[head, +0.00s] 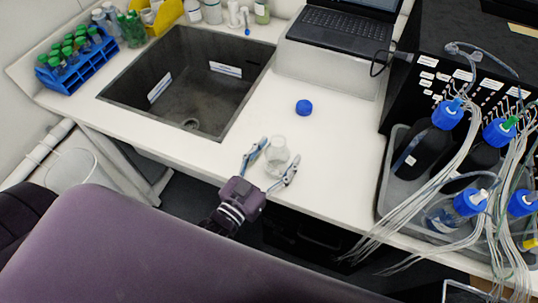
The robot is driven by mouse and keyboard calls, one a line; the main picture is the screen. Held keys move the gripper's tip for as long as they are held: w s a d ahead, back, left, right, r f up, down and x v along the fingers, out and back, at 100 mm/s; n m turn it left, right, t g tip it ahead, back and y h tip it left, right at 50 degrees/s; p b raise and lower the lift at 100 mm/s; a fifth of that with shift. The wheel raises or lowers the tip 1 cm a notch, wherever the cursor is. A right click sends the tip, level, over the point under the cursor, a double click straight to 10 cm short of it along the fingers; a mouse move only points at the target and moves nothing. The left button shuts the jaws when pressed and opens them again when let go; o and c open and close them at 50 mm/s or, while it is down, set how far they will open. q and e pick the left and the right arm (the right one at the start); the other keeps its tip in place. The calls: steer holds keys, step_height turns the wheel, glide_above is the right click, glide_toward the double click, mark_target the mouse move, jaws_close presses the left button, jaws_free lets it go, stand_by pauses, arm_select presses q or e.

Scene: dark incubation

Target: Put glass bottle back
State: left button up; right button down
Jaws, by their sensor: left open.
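A small clear glass bottle (277,152) without a cap stands on the white counter near its front edge. My left gripper (272,164) is open, with one finger on each side of the bottle. I cannot tell whether the fingers touch the glass. A blue cap (304,107) lies on the counter beyond the bottle. My right gripper is not in view.
A dark sink (135,80) is set in the counter (345,155) at the left. A laptop (345,25) sits at the back. At the right, a grey tray (386,190) holds several blue-capped bottles with loose tubing.

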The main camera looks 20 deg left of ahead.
arm_select(q)
steer(key=b+v, duration=0.3)
steer(key=v, duration=0.9)
steer(key=shift+r, duration=0.1)
steer(key=s+a+f+g+y, duration=0.15)
steer(key=f+g, duration=0.25)
steer(key=f, duration=1.2)
steer(key=s+a+f+g, duration=0.1)
steer(key=s+f+g, duration=0.2)
steer(key=f, duration=1.3)
steer(key=s+a+f+g+y+b, duration=0.1)
steer(key=s+f+g, duration=0.3)
steer(key=s+f, duration=0.6)
steer(key=s+a+f+g+y+b, duration=0.1)
steer(key=s+a+f+g, duration=0.3)
steer(key=s+f, duration=0.7)
step_height(320, 180, down, 3)
steer(key=shift+r+g, duration=0.1)
steer(key=shift+g, duration=0.7)
